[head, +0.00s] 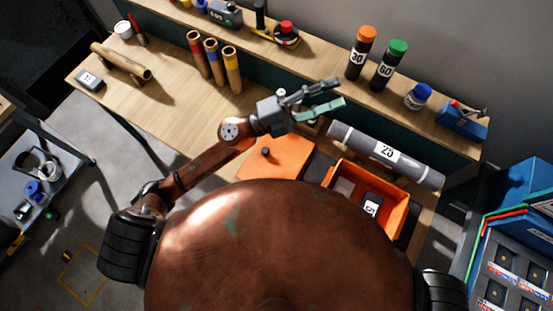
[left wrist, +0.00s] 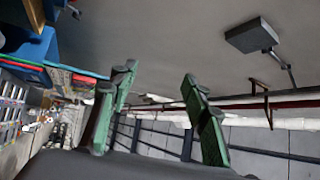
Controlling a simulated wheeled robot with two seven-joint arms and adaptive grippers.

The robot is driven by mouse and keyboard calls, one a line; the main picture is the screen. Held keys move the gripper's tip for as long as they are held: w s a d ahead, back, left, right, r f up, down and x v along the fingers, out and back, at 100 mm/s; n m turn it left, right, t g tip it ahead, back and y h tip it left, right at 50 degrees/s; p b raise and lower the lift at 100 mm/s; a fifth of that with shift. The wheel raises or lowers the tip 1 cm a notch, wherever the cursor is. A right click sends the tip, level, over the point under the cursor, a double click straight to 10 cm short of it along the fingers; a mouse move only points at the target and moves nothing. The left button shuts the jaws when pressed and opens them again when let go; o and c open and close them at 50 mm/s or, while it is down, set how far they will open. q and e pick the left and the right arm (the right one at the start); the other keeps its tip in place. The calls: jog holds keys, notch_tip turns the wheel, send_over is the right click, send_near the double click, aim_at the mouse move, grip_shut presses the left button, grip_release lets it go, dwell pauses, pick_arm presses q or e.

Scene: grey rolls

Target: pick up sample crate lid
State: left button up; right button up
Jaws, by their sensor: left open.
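The sample crate lid (head: 286,160) is a flat orange panel with a small black knob, lying on the wooden bench in the head view. My copper body hides its near edge. The open orange crate (head: 404,218) stands to its right. My left gripper (head: 338,94) is open and empty, above and beyond the lid, with its green-padded fingers pointing right. In the left wrist view its two fingers (left wrist: 160,76) are spread apart with nothing between them. That view shows neither lid nor crate. My right gripper is out of view.
A grey roll marked 25 (head: 385,152) lies behind the crate. Bottles marked 30 (head: 360,55) and 60 (head: 388,67) stand on the raised back shelf. Several brown tubes (head: 213,62) stand farther left. The bench's left middle is clear.

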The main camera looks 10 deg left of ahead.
pick_arm(q)
jog(key=s+d+f+m+g, duration=0.5)
jog(key=m+g, duration=0.1)
jog(key=m+g+y, duration=0.3)
jog(key=m+y, duration=0.2)
jog(key=y, duration=1.5)
send_over(265, 150)
notch_tip(265, 150, down, 27)
jog(key=shift+s+d, duration=0.1)
jog(key=shift+s, duration=0.05)
jog(key=shift+a+f, duration=0.2)
jog(key=shift+f, duration=0.6)
notch_tip(265, 150, down, 6)
jog(key=shift+d+p, duration=0.1)
jog(key=shift+p, duration=0.25)
grip_shut()
